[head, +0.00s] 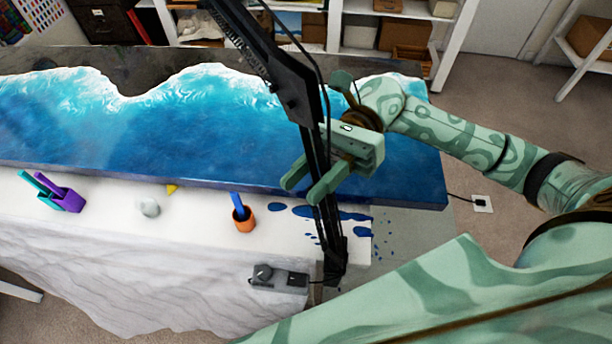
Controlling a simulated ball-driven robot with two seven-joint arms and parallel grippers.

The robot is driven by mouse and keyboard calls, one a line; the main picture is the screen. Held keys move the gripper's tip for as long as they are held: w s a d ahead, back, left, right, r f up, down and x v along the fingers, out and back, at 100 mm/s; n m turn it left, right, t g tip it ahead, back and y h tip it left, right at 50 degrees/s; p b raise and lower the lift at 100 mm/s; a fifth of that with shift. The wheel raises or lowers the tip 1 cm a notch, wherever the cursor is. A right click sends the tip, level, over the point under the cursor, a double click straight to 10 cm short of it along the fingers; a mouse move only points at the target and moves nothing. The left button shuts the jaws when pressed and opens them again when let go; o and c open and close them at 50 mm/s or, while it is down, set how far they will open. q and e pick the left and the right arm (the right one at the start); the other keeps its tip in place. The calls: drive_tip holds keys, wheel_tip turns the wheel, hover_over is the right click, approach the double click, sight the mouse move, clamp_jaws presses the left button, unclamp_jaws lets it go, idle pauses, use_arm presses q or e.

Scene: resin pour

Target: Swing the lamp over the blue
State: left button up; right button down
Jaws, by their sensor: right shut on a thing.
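The blue is the glossy blue resin (190,140), with white wave-like foam along its far side, on a long slab lying across the table. The black lamp arm (289,88) rises from near the table's front right and leans up and left across the slab. Its upper end leaves the top of the picture, so the lamp head is out of sight. My right gripper (311,182) is shut on the lower part of the lamp arm, above the slab's front edge. My left gripper is not in view.
Blue drips (355,216) lie near the lamp's foot. Shelves (360,34) stand behind.

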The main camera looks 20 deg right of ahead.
drive_tip(key=c, duration=1)
unclamp_jaws()
drive_tip(key=shift+a, duration=0.1)
drive_tip(key=b+v, duration=0.7)
drive_tip(key=v, duration=0.9)
